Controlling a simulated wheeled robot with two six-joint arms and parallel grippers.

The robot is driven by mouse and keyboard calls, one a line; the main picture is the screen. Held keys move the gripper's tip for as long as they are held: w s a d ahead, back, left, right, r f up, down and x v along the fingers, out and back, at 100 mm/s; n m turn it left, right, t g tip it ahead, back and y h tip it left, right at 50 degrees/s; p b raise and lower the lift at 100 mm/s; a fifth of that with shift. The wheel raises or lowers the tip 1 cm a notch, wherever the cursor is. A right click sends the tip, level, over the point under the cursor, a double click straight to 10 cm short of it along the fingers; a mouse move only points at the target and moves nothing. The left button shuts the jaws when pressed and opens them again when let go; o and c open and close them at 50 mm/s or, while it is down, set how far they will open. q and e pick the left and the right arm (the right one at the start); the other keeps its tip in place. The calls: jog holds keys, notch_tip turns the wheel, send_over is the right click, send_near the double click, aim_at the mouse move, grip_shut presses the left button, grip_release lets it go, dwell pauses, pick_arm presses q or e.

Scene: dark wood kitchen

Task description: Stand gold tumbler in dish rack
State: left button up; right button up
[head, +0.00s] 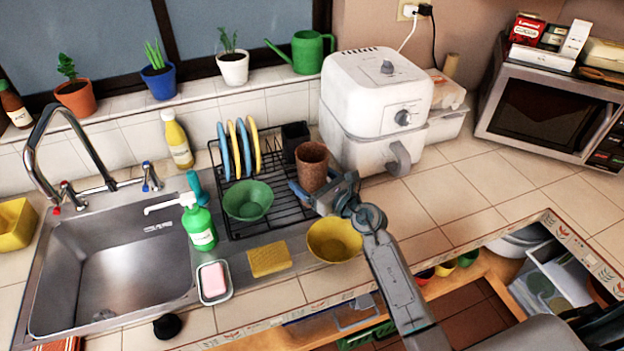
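The gold tumbler (312,163) looks brownish and stands upright at the right end of the black dish rack (262,222). My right gripper (308,190) is at the tumbler's lower part, with one bluish finger along its front left side. The other finger is hidden, so I cannot tell whether the gripper is shut on the tumbler or open around it. The tumbler's base is partly covered by the gripper, and I cannot tell whether it touches the rack. My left gripper is not in view.
The rack also holds several blue and yellow plates (238,148), a green bowl (248,200) and a black cup (294,136). A yellow bowl (334,240) stands in front of it. The white air fryer (375,105) is close on the right, the sink (115,265) on the left.

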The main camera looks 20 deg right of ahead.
jog(key=shift+r, duration=0.2)
jog(key=b+v, duration=0.1)
jog(key=v, duration=1.1)
jog(key=shift+b, duration=0.35)
